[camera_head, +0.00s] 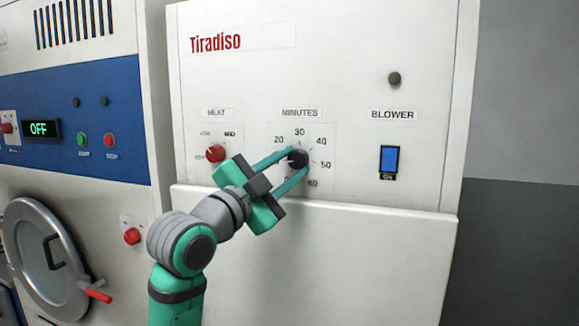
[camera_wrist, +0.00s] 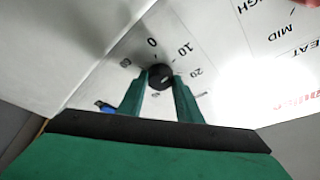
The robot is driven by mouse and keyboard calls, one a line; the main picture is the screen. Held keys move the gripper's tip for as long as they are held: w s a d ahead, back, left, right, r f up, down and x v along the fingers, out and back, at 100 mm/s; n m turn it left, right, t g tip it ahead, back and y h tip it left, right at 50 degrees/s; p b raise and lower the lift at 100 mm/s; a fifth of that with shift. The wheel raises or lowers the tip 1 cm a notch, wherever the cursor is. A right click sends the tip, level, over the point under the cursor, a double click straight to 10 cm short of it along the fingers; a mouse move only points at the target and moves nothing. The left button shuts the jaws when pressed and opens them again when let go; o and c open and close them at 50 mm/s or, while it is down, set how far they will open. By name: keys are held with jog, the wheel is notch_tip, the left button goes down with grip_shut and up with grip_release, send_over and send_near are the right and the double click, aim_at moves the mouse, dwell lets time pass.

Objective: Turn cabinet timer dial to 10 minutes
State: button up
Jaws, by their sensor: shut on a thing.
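The black timer dial (camera_head: 297,158) sits under the MINUTES label on the white Tiradiso cabinet (camera_head: 330,240). Printed numbers ring it; 20, 30, 40, 50 and 60 are readable in the head view. My gripper (camera_head: 298,161) is shut on the dial, one green finger on each side. In the wrist view the dial (camera_wrist: 161,76) lies between the fingertips (camera_wrist: 160,78), with 0, 10 and 20 readable around it. A small light mark shows on the dial, but I cannot tell which number it points to. The fingers and arm hide the dial's lower left numbers in the head view.
A red HEAT knob (camera_head: 215,153) is close to the left of my gripper. A blue BLOWER switch (camera_head: 389,160) is to the right. A protruding white lower panel edge (camera_head: 390,212) runs below the dial. A machine with a round door (camera_head: 45,262) stands at left.

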jog(key=o, duration=1)
jog(key=shift+o, duration=0.2)
jog(key=v, duration=1.1)
jog(key=shift+w+d+f, duration=0.1)
jog(key=shift+d, duration=0.05)
